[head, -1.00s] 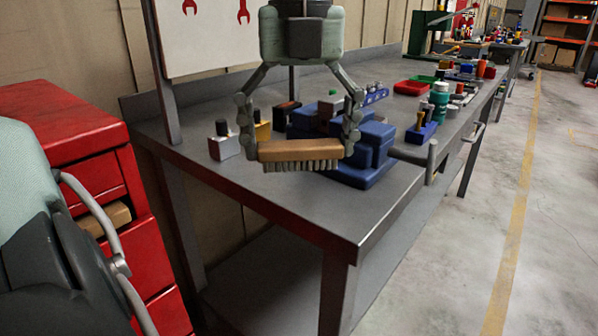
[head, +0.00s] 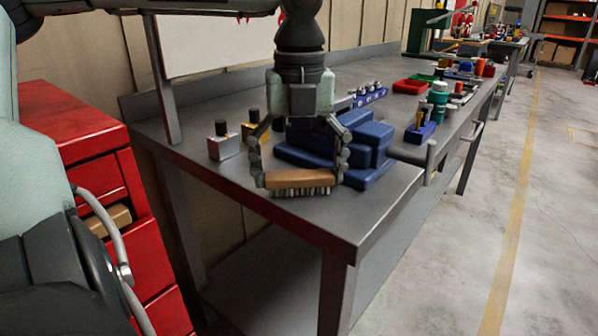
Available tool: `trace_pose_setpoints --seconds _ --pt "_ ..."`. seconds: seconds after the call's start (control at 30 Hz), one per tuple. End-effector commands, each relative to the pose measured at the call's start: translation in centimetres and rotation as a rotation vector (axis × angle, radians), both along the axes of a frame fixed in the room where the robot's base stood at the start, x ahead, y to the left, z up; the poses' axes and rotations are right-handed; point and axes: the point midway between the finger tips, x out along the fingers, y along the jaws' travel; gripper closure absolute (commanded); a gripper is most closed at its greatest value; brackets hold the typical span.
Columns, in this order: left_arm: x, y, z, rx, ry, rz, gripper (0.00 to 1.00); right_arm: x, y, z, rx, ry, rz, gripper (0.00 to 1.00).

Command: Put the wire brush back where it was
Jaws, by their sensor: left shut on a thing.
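The wire brush (head: 300,179) has a tan wooden back and pale bristles pointing down. In the head view it is low over the near part of the grey workbench (head: 300,222), in front of the blue vise. My left gripper (head: 299,180) points down and is shut on the brush, one finger at each end. Whether the bristles touch the bench top is hard to tell. My right gripper is not in view.
A blue vise (head: 372,158) stands right behind the brush. A small silver block with a black knob (head: 222,142) stands to the left. Red and green trays (head: 410,87) and bottles lie farther back. A red cabinet (head: 70,140) is at left. The bench's near corner is clear.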

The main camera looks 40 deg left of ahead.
Motion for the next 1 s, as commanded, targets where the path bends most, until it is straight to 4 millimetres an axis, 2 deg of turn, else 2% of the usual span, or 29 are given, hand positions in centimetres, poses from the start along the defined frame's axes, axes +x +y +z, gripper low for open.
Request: trace_pose_setpoints --seconds 0.17,0.2,0.27,0.7,0.77,1.0 --pt "0.0 0.0 -0.3 0.000 0.000 0.000 0.37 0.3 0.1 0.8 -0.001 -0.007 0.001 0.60" --pt "0.0 0.0 -0.2 0.000 0.000 0.000 0.05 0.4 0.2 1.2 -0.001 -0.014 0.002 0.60" --pt "0.0 0.0 -0.2 0.000 0.000 0.000 0.00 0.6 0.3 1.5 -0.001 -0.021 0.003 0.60" --pt "0.0 0.0 0.3 -0.001 0.001 0.000 0.00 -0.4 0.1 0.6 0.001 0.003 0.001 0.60" --pt "0.1 0.0 1.0 0.001 -0.003 0.001 0.00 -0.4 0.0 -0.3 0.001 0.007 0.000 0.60" --pt "0.1 0.0 6.2 0.002 -0.005 0.002 0.00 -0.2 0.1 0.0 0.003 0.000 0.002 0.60"
